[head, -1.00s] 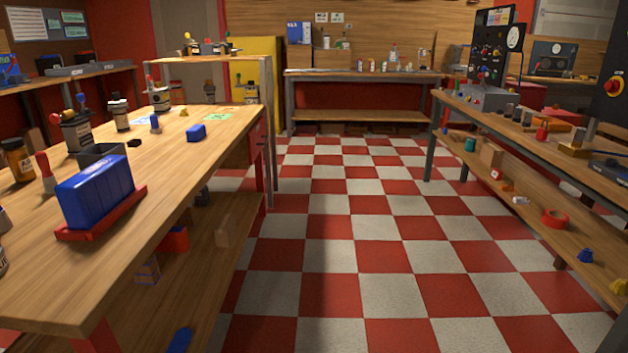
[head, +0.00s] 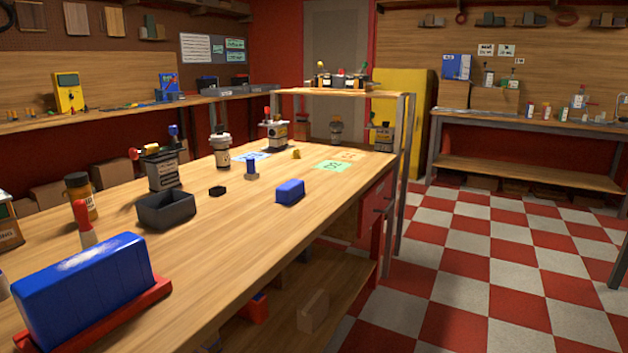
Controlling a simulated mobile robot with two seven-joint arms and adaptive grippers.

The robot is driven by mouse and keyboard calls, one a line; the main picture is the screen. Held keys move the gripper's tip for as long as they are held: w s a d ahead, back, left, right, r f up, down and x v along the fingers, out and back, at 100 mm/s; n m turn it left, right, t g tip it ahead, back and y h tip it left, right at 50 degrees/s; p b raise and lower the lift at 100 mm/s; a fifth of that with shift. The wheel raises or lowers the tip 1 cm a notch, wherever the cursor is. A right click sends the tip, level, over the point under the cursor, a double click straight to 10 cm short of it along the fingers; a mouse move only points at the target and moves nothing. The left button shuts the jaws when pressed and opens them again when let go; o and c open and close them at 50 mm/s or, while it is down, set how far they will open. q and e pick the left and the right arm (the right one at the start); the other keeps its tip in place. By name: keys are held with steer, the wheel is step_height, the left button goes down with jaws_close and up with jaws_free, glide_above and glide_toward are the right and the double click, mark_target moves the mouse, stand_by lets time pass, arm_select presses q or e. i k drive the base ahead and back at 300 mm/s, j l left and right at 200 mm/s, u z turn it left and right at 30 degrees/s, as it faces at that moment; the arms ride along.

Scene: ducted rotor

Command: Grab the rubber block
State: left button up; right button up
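No thing is labelled as the rubber block, and I cannot tell for sure which one it is. A small black block (head: 217,191) lies on the wooden workbench (head: 225,268), just right of an open dark tray (head: 166,211). A small blue block (head: 290,192) with rounded edges lies farther right, near the bench's right edge. A large blue block (head: 85,290) sits in a red holder (head: 130,314) at the near left. Neither of my grippers is in view.
A blue-topped stamp-like piece (head: 251,170), an amber jar (head: 81,198) and dark canisters (head: 162,168) stand on the bench. Coloured paper sheets (head: 332,166) lie at its far end. The chequered floor (head: 470,250) on the right is clear.

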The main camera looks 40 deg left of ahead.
mark_target(288, 194)
steer(key=i+j, duration=0.1)
steer(key=i, duration=0.75)
steer(key=i+j, duration=0.1)
steer(key=i, duration=0.75)
steer(key=i+u, duration=0.25)
steer(key=u, duration=0.15)
steer(key=i+u, duration=0.35)
steer(key=i+l+u, duration=0.1)
steer(key=u, duration=0.3)
steer(key=l, duration=0.1)
